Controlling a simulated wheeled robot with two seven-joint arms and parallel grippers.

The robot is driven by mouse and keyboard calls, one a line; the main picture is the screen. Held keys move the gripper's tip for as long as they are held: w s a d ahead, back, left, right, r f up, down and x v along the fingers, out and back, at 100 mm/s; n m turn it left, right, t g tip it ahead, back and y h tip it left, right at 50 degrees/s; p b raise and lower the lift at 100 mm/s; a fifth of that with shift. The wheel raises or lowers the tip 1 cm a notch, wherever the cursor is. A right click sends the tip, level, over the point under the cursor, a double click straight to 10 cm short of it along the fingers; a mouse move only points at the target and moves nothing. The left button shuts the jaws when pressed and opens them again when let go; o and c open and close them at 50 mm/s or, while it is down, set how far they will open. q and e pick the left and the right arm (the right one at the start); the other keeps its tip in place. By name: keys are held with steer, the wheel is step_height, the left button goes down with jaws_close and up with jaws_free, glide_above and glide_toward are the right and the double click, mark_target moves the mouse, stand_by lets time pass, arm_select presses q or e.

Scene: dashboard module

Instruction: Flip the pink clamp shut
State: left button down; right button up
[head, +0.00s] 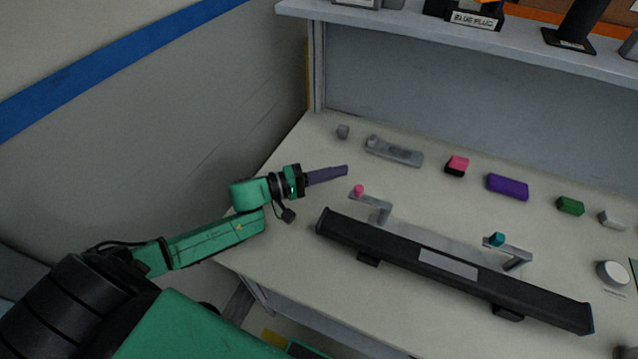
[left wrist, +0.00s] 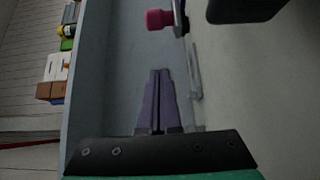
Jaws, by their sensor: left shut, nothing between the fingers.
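The pink clamp (head: 380,208) is a grey lever arm with a pink knob (head: 359,190) at its left end, behind the left end of a long black bar (head: 400,255). Its pink knob also shows in the left wrist view (left wrist: 158,20), beyond the fingertips and near the top edge. My left gripper (head: 345,169) has long purple-grey fingers, shut and empty, with the tips just above and left of the pink knob in the head view. In the left wrist view the fingers (left wrist: 160,73) point up toward the knob with a gap between. My right gripper is out of view.
A teal-knobbed clamp (head: 497,239) stands toward the bar's right end. Behind lie a grey bracket (head: 394,151), a pink-and-black block (head: 457,165), a purple block (head: 508,187) and a green block (head: 570,205). A shelf (head: 440,30) runs along the back.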

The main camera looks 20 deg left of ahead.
arm_select(q)
steer(key=s+d, duration=0.2)
steer(key=d, duration=0.1)
steer(key=shift+d, duration=0.3)
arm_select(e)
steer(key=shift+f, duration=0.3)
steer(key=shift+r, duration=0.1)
arm_select(q)
steer(key=shift+s+r+n+t+y+p, duration=0.1)
steer(key=shift+s+n+t+y+p, duration=0.3)
steer(key=shift+t+p, duration=0.15)
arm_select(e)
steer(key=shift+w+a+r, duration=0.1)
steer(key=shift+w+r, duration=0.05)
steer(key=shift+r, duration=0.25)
